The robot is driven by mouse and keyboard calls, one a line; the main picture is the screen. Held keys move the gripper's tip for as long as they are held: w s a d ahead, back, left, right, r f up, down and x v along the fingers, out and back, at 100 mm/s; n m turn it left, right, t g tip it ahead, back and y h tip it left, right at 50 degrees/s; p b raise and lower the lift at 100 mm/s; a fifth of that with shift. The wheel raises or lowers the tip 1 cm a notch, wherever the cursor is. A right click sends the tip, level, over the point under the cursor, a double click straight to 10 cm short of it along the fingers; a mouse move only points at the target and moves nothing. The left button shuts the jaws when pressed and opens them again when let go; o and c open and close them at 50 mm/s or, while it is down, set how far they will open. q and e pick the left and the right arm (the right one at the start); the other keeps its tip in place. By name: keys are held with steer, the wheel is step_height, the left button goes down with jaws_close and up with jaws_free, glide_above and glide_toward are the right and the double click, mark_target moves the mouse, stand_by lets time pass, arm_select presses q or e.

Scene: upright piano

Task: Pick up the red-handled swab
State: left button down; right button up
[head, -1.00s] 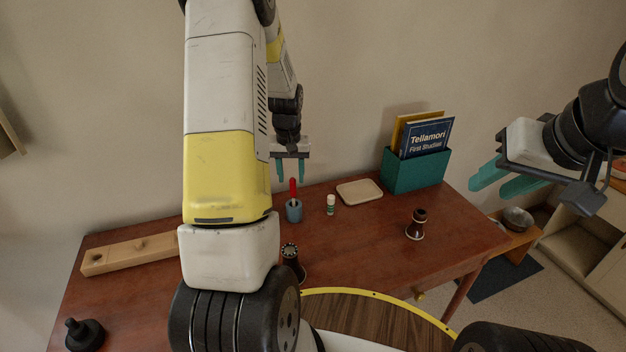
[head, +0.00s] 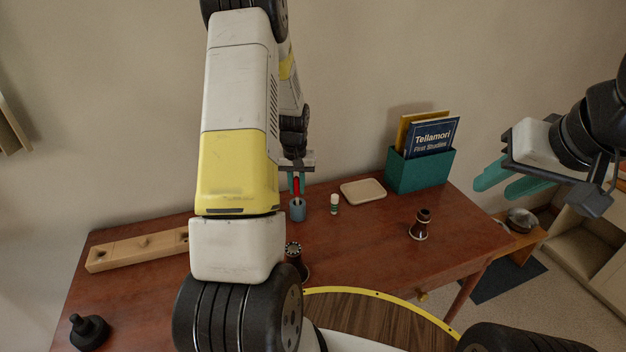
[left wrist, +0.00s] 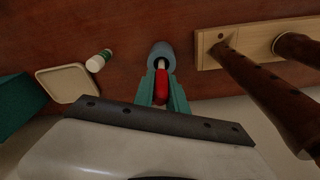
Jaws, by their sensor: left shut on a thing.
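The red-handled swab (head: 296,186) stands upright in a small grey-blue cup (head: 298,211) on the wooden table. My left gripper (head: 297,184) has come down over the cup, with its teal fingers on either side of the red handle. In the left wrist view the red handle (left wrist: 162,88) lies between the two fingers (left wrist: 162,92), which are shut on it, and its far end is inside the cup (left wrist: 161,55). The swab's tip is hidden in the cup. My right gripper (head: 515,183) is at the right, its teal fingers apart and empty, away from the table.
A small white bottle with a green band (head: 334,204) stands right of the cup, beside a cream tray (head: 362,190). A teal box with booklets (head: 420,171) is farther right. A dark wooden piece (head: 420,224), a wooden holder (head: 135,249) and a black knob (head: 88,331) also lie on the table.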

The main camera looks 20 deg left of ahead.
arm_select(q)
step_height(320, 180, up, 10)
stand_by(0.6)
